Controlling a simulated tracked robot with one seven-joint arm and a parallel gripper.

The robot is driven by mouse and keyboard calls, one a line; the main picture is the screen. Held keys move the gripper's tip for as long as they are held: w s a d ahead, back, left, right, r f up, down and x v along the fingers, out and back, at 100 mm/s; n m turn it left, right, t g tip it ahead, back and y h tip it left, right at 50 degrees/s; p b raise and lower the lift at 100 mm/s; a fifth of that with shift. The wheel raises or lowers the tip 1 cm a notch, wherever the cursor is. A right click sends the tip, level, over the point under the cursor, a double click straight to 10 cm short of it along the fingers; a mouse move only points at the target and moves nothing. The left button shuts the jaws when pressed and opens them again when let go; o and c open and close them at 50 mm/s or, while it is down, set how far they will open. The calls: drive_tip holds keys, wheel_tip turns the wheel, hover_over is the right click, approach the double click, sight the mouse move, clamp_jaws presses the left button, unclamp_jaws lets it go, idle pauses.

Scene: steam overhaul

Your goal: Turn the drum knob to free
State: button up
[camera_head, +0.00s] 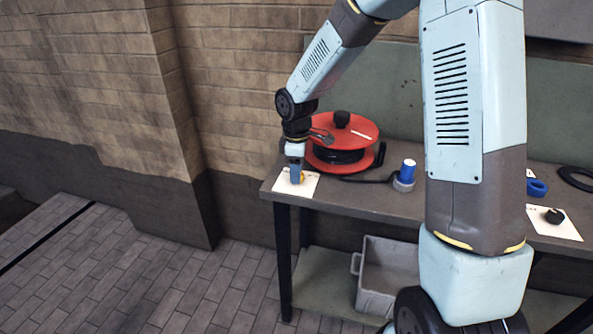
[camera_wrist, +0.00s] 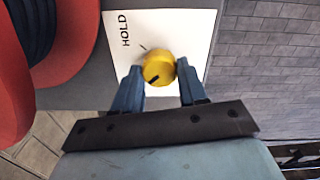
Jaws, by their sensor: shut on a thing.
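The yellow drum knob (camera_wrist: 159,68) sits on a white card (camera_wrist: 195,25) printed HOLD. A black pointer mark shows on the knob's lower left side, and a short dark line is on the card just above it. No free label is visible; part of the card is hidden by my fingers. My gripper (camera_wrist: 158,75) has its two blue fingers on either side of the knob, shut on it. In the head view my gripper (camera_head: 296,174) points down at the card (camera_head: 308,184) at the bench's left end, with a bit of yellow knob (camera_head: 302,178) showing.
Another card with a black knob (camera_head: 553,216) lies at the right of the bench (camera_head: 345,195). A grey crate (camera_head: 385,275) stands below.

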idle(0.4)
drive_tip(key=o, duration=1.1)
drive_tip(key=shift+c, duration=0.2)
wheel_tip(320, 180, up, 14)
drive_tip(key=shift+f, duration=0.15)
